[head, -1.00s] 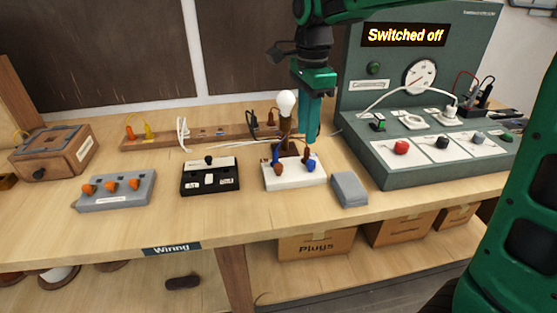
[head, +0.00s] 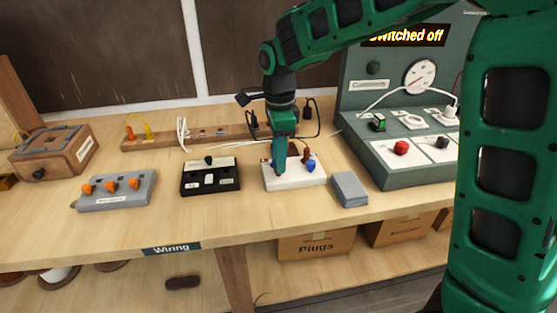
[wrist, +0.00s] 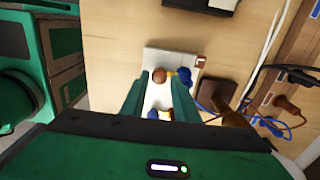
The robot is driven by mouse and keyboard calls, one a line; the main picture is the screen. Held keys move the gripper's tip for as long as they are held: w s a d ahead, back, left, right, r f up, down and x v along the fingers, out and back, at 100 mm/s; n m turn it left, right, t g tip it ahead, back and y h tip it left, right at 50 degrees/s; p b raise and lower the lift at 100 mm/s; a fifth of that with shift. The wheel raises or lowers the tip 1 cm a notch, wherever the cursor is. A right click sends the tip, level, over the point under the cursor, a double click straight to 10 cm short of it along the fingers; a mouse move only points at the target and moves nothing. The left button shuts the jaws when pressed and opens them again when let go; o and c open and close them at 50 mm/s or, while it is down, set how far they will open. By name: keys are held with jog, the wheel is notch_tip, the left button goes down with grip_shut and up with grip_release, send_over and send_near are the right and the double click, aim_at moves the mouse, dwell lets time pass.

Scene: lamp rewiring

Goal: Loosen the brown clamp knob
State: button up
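A white terminal block (head: 300,182) carries brown and blue clamp knobs and lies on the bench. In the wrist view the brown clamp knob (wrist: 158,76) shows on the block (wrist: 152,58), with a blue knob (wrist: 184,75) to its right. My gripper (head: 279,171) points down over the left part of the block. In the wrist view my gripper (wrist: 159,82) is open, with a finger on each side of the brown knob. I cannot tell whether they touch it. In the head view my gripper hides that knob; the blue knob (head: 311,166) stays visible.
A grey block (head: 350,189) lies right of the terminal block, and a black switch box (head: 210,186) lies left. The green test panel (head: 400,180) stands at the right. Its sign reads "Switched off". Blue and brown wires (wrist: 212,106) run beside the block.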

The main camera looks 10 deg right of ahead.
jog(key=shift+f, duration=0.6)
grip_shut()
